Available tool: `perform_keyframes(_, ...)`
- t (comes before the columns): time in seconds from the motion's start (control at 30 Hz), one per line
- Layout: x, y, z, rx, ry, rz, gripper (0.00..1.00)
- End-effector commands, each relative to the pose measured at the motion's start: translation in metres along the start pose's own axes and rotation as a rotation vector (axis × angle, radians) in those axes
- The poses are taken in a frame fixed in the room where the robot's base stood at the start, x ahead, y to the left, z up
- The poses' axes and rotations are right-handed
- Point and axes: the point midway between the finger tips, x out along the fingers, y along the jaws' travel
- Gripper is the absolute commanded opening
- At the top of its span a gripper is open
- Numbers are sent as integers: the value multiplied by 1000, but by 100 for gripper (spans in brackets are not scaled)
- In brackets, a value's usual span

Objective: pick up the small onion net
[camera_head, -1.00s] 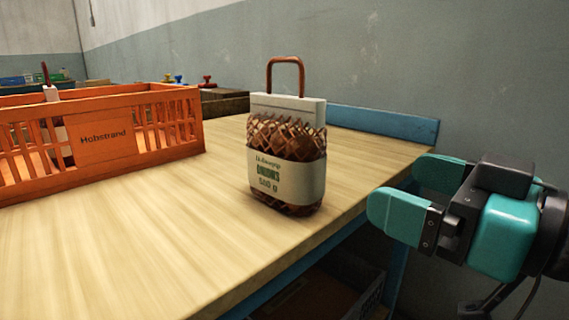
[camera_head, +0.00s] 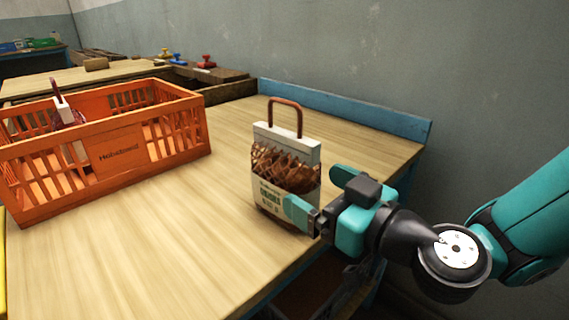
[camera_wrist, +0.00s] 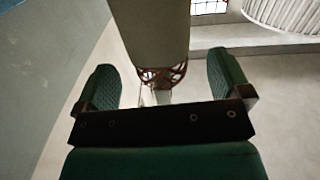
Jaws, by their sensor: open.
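The small onion net (camera_head: 285,160) stands upright on the wooden table near its right edge. It has a white top band, a brown bent handle, brown mesh with onions and a printed label. My gripper (camera_head: 316,192) is open at its lower right side. The near finger covers part of the label; the other finger is at the net's right edge. In the wrist view, the net's pale band and brown mesh (camera_wrist: 162,75) show between the two spread fingers (camera_wrist: 165,80). I cannot tell whether either finger touches it.
An orange crate (camera_head: 120,145) stands on the table (camera_head: 170,235) at left, with another netted item with a handle (camera_head: 66,115) in it. A blue board (camera_head: 345,110) edges the table's back. Wooden trays and coloured knobs (camera_head: 207,61) lie behind. Front table space is clear.

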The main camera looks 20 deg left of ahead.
Motion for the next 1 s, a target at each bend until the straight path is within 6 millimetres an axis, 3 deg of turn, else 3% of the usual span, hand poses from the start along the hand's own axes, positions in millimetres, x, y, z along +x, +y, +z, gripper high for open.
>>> perform_keyframes(0.4, 48, -2, -4, 0, -1, -1, 96)
perform_keyframes(0.7, 53, -2, 0, 1, 0, 0, 96)
perform_keyframes(0.77, 53, -2, 0, 1, 0, 0, 84)
perform_keyframes(1.0, 53, -2, 0, 1, 0, 0, 29)
